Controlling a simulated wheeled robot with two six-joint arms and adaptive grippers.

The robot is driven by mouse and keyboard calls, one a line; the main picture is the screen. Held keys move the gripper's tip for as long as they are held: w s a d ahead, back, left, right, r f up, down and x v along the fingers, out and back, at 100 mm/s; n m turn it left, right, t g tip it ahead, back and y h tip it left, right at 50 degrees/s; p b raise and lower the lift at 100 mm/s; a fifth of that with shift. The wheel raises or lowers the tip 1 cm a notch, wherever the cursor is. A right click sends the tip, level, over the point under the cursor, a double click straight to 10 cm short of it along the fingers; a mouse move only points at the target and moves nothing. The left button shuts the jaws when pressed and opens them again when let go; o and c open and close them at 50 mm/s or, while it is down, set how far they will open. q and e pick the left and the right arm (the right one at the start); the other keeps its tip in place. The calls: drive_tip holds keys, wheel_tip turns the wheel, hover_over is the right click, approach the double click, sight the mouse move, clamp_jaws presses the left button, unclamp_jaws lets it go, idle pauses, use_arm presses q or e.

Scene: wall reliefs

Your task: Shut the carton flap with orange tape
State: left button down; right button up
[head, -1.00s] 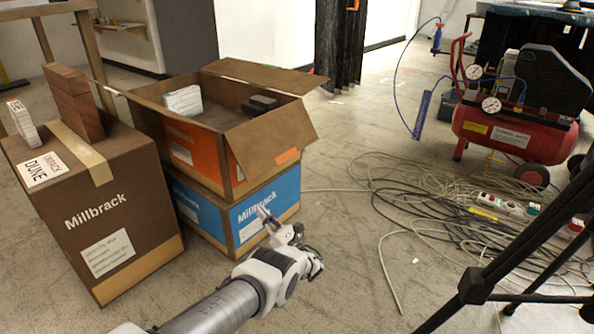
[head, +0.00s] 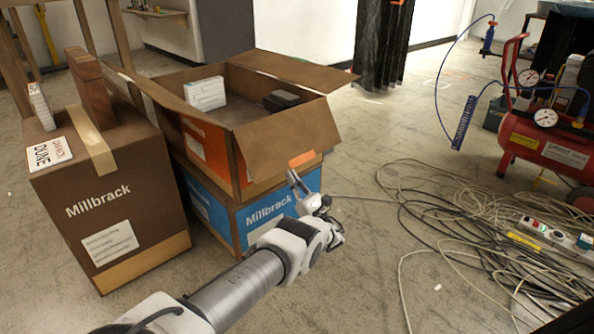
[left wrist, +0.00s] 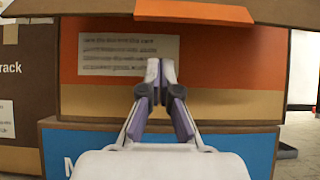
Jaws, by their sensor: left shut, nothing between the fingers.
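The open brown and orange carton (head: 205,150) sits on a blue carton. Its near right flap (head: 285,137) is open and slopes outward, with orange tape (head: 301,159) at its lower edge. In the left wrist view the flap (left wrist: 100,9) and its tape (left wrist: 193,11) cross the top, above the carton's orange side (left wrist: 235,75). My left gripper (head: 291,173) is shut and empty, its fingertips pointing up just below the tape. The left wrist view shows the closed fingertips (left wrist: 161,68) below the flap edge; I cannot tell whether they touch anything. My right gripper is not in view.
The blue carton (head: 270,212) supports the open one. A tall brown carton (head: 130,190) stands at left with blocks on top. A white box (head: 205,93) and a dark item (head: 281,101) are inside the open carton. Cables (head: 460,230) cover the floor at right.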

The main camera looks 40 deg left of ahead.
use_arm(q)
drive_tip(key=shift+s+d+r+b, duration=0.1)
drive_tip(key=shift+d+r, duration=0.15)
drive_tip(key=shift+r, duration=0.35)
drive_tip(key=shift+w+d+r+b, duration=0.1)
drive_tip(key=shift+d+r, duration=0.15)
drive_tip(key=shift+r, duration=0.3)
drive_tip(key=shift+s+d+r+b, duration=0.1)
drive_tip(key=shift+d+r, duration=0.15)
drive_tip(key=shift+r, duration=0.35)
